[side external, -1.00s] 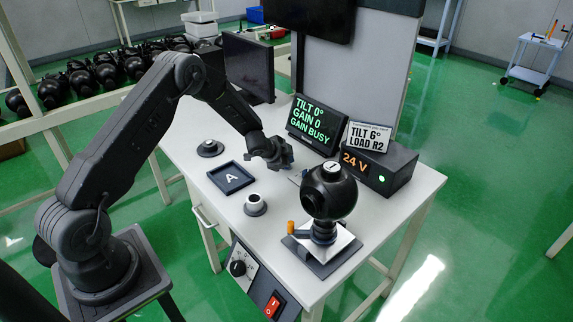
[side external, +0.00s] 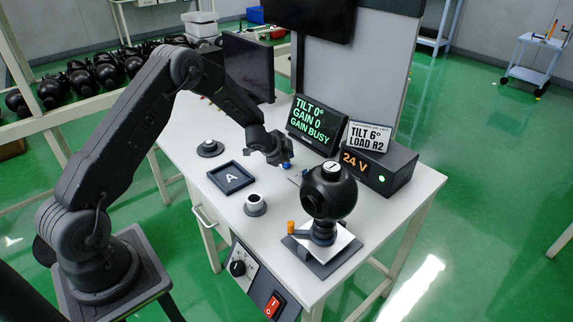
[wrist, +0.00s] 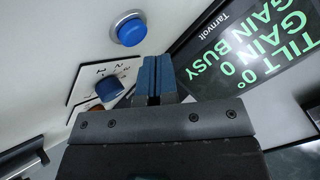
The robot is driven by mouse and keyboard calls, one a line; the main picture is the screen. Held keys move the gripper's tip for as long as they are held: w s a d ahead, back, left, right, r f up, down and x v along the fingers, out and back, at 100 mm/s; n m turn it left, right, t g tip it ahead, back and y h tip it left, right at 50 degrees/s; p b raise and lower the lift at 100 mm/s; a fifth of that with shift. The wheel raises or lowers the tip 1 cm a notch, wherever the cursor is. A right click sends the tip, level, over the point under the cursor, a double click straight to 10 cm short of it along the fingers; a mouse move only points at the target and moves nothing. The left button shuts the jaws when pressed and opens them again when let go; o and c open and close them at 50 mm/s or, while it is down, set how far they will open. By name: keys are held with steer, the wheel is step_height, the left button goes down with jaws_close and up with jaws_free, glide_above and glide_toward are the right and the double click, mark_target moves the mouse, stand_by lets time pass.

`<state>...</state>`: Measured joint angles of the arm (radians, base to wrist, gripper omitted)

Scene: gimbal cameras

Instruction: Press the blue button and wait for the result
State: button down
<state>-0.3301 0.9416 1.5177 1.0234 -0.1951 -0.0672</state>
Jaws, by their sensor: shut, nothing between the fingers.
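The round blue button (wrist: 130,28) in its light ring shows clear of the fingers in the wrist view. A blue knob (wrist: 108,88) sits on a marked panel beside it. My gripper (wrist: 154,78) is shut and empty, its blue fingertips pressed together. In the side external view my gripper (side external: 280,157) is low over the table before the display; a small blue spot shows under it, and I cannot tell whether it is the button or the knob. The display (side external: 314,125) reads TILT 0°, GAIN 0, GAIN BUSY.
A black ball device (side external: 329,192) stands on a plate at the table's front right. A card (side external: 369,137) reading TILT 6° LOAD R2 stands on the 24 V box (side external: 397,166). A tray marked A (side external: 231,178) and two round pieces lie left of it.

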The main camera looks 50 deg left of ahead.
steer(key=shift+r, duration=2.35)
step_height(320, 180, up, 11)
steer(key=n+y, duration=0.2)
glide_above(287, 165)
steer(key=s+d, duration=0.2)
steer(key=s, duration=0.1)
steer(key=s+d+r+n+y, duration=0.2)
steer(key=s+d+r+n, duration=0.15)
steer(key=s+r, duration=0.5)
steer(key=s+d+r+g+h, duration=0.1)
steer(key=s+d, duration=0.3)
steer(key=s, duration=0.4)
steer(key=s+d+r+n+g+h, duration=0.1)
steer(key=s+d+h, duration=0.1)
steer(key=s+d, duration=0.3)
steer(key=s+d+r+n+g+h, duration=0.1)
steer(key=s+d, duration=0.3)
steer(key=s, duration=0.8)
steer(key=shift+s+d+r+g+h, duration=0.2)
steer(key=shift+s+r+g+h, duration=0.1)
steer(key=shift+r+h, duration=0.25)
steer(key=shift+w, duration=0.1)
stand_by(0.6)
